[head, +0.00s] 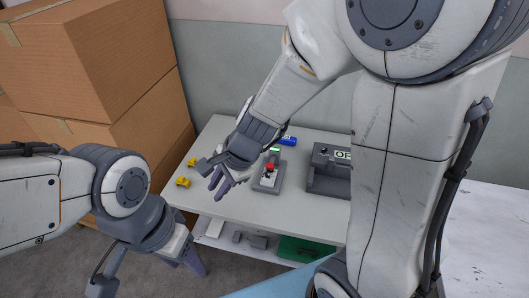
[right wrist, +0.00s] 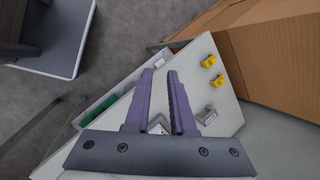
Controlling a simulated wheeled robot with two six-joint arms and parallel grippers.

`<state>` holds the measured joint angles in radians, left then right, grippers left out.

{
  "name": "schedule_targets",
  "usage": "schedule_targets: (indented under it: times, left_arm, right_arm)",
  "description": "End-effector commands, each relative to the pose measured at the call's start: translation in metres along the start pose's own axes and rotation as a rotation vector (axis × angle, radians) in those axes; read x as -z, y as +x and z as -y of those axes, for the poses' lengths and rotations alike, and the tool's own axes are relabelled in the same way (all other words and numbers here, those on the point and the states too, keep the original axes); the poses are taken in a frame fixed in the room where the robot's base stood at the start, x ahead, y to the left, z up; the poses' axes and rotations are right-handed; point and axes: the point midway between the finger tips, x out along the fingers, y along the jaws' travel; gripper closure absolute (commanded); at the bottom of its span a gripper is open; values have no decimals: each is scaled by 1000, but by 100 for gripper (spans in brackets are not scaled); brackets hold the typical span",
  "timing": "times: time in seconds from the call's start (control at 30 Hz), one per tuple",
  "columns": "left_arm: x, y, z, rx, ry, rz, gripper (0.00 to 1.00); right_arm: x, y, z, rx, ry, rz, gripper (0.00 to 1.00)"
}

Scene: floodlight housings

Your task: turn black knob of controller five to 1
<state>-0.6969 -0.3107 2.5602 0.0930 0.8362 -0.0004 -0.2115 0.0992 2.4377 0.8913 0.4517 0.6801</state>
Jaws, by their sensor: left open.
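In the head view a grey controller (head: 267,178) with a red-topped part stands on the white table. To its right is a larger dark grey controller (head: 326,181) with a lit display reading "OF", partly hidden by my right arm. A small dark knob-like part shows on it, but I cannot tell its number or setting. My right gripper (head: 222,185) is over the table, left of the red-topped controller. In the right wrist view its two purple fingers (right wrist: 159,75) are apart, with no held object visible. My left gripper (head: 192,260) is open, low in front of the table.
Yellow parts (head: 183,182) lie at the table's left, and a blue item (head: 288,141) is at the back. A lower shelf holds a green item (head: 305,250). Cardboard boxes (head: 95,65) are stacked at left. The table's front left is clear.

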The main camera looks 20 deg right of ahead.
Motion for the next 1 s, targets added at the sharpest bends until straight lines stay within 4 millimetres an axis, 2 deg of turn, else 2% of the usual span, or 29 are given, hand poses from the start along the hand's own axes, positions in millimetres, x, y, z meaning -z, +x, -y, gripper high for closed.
schedule_targets:
  times: [0.03, 0.1, 0.2, 0.33, 0.4, 0.53, 0.8, 1.0]
  left_arm:
    - [1, -14, -1, 0, 0, 0, 50]
    - [1, -21, -2, 0, 0, 0, 50]
    - [2, -28, -2, 0, 0, 0, 50]
    - [2, -34, -2, 0, 0, 1, 50]
    - [2, -33, -2, 0, 0, 0, 50]
    - [1, -24, -2, 0, 0, 1, 50]
    - [-1, 10, 1, 0, 0, 1, 50]
    - [-1, 26, 2, 0, 0, 1, 50]
  right_arm:
    - [34, -3, 18, 50, 291, -37, 78]
    - [81, -2, 32, 129, 670, -86, 78]
    - [140, -4, 35, 225, 1111, -148, 78]
    - [188, -6, 24, 307, 1468, -201, 78]
    - [201, -5, 20, 331, 1566, -216, 78]
    - [212, 7, 17, 343, 1618, -223, 78]
    - [228, 56, 20, 341, 1610, -222, 78]
    - [238, 83, 23, 341, 1608, -221, 78]
